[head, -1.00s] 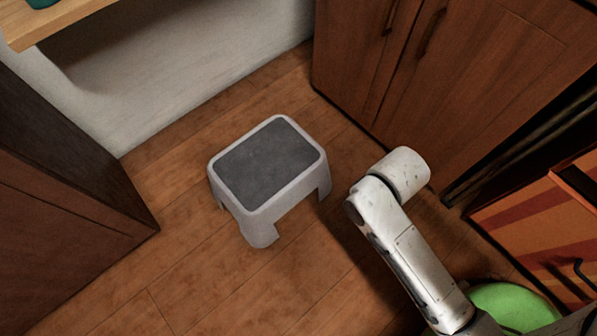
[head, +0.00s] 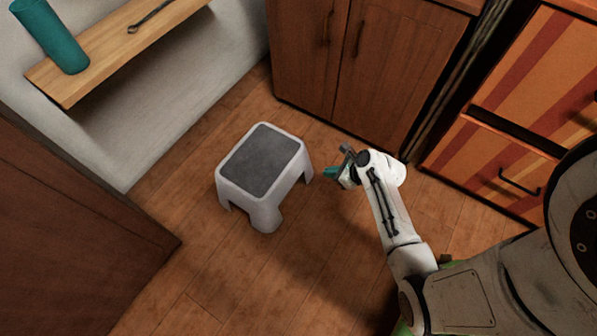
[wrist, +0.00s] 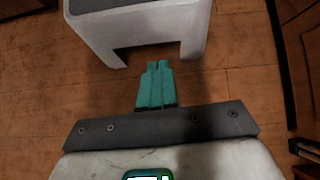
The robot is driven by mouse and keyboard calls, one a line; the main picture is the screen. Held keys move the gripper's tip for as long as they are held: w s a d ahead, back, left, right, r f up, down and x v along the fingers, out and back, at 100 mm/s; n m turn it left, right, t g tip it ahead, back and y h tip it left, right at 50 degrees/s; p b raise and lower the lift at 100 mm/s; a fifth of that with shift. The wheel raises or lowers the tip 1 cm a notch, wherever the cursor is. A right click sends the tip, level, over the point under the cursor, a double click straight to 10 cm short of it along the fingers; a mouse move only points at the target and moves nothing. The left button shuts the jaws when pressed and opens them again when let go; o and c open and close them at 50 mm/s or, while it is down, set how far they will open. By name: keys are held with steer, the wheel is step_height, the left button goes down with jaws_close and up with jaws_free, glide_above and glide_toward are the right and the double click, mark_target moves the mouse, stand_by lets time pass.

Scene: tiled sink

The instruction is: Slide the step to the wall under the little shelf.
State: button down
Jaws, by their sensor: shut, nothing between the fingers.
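The step (head: 264,160) is a light grey stool with a dark grey top. It stands upright on the wooden floor in the head view, apart from the wall. My gripper (head: 329,172) is just right of the step, with its teal fingers shut and empty and pointing toward it. In the wrist view the shut fingers (wrist: 157,70) point at the near side of the step (wrist: 140,28), with a small gap seeming to lie between. The little shelf (head: 110,50) is a wooden board on the pale wall (head: 100,135) at the upper left.
A brown cabinet (head: 70,210) stands at left, another cabinet (head: 345,70) behind. Striped drawers (head: 500,130) are at right. Bare floor (head: 185,155) lies between step and wall.

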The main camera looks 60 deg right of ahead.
steer(key=b, duration=0.8)
glide_toward(295, 167)
steer(key=shift+m, duration=0.3)
steer(key=x, duration=0.5)
steer(key=shift+s+f, duration=0.1)
steer(key=shift+f, duration=0.35)
steer(key=shift+w+r, duration=0.1)
steer(key=shift+w, duration=0.35)
